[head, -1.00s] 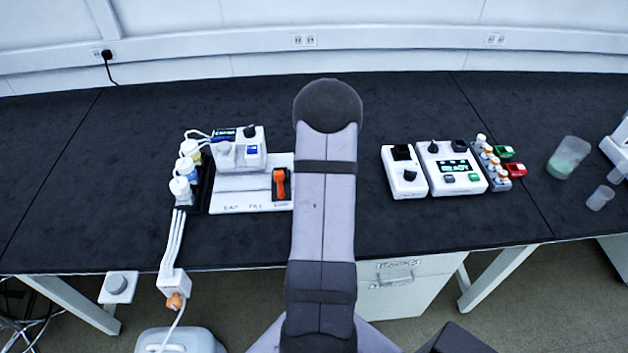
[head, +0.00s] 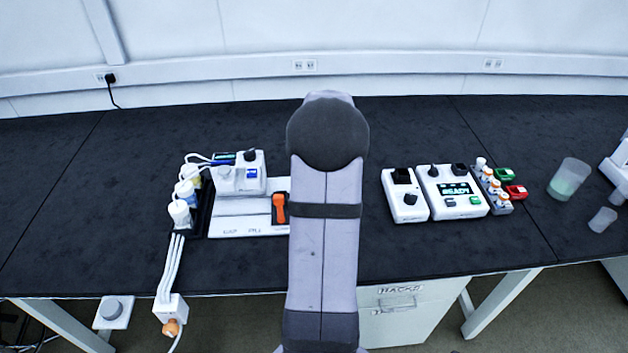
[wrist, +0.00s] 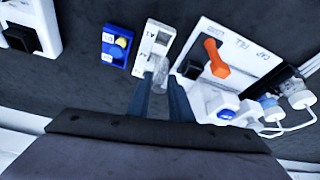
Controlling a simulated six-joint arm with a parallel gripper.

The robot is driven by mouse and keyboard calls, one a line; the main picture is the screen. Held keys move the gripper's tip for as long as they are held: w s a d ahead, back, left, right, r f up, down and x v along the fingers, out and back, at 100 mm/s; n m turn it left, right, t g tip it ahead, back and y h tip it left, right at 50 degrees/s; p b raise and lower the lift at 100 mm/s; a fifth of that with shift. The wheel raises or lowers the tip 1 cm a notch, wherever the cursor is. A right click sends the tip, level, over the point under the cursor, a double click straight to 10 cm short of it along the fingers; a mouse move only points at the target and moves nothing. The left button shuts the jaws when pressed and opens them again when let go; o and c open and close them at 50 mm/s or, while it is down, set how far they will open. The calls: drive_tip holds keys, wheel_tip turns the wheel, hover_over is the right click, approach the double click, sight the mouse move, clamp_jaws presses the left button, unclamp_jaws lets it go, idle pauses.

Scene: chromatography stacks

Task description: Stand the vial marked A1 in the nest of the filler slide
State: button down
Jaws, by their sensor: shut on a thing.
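In the wrist view my gripper (wrist: 159,98) has its two fingers close together around a clear, glassy vial (wrist: 159,72); its marking is not readable. The vial overlaps the near end of a narrow white rack (wrist: 152,41) with small dark marks, and I cannot tell whether it is still seated there or lifted. The filler's white base plate (wrist: 244,38) lies just right of the fingers, with an orange lever (wrist: 214,57) and a black block (wrist: 190,68). In the head view the base plate (head: 232,225) is left of my arm. The gripper is hidden there, and I cannot make out the nest.
White-capped bottles (head: 184,205) with tubes stand left of the filler. White instruments (head: 452,190), small vials (head: 492,185) and a beaker (head: 568,178) stand right of my arm.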

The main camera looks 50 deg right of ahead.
drive_tip(key=shift+w+a+r+p, duration=0.15)
drive_tip(key=shift+a+r+p, duration=0.05)
drive_tip(key=shift+r+p, duration=0.1)
drive_tip(key=shift+a+f+p, duration=0.25)
drive_tip(key=shift+a+p, duration=0.1)
drive_tip(key=shift+p, duration=0.1)
drive_tip(key=w+a+f+n+y+p, duration=0.1)
drive_tip(key=w+a+n+y+p, duration=0.1)
drive_tip(key=w+n+p, duration=0.3)
drive_tip(key=w+n+y, duration=0.1)
drive_tip(key=w+n, duration=0.3)
drive_tip(key=w, duration=0.1)
drive_tip(key=shift+a, duration=0.3)
drive_tip(key=shift+f, duration=0.2)
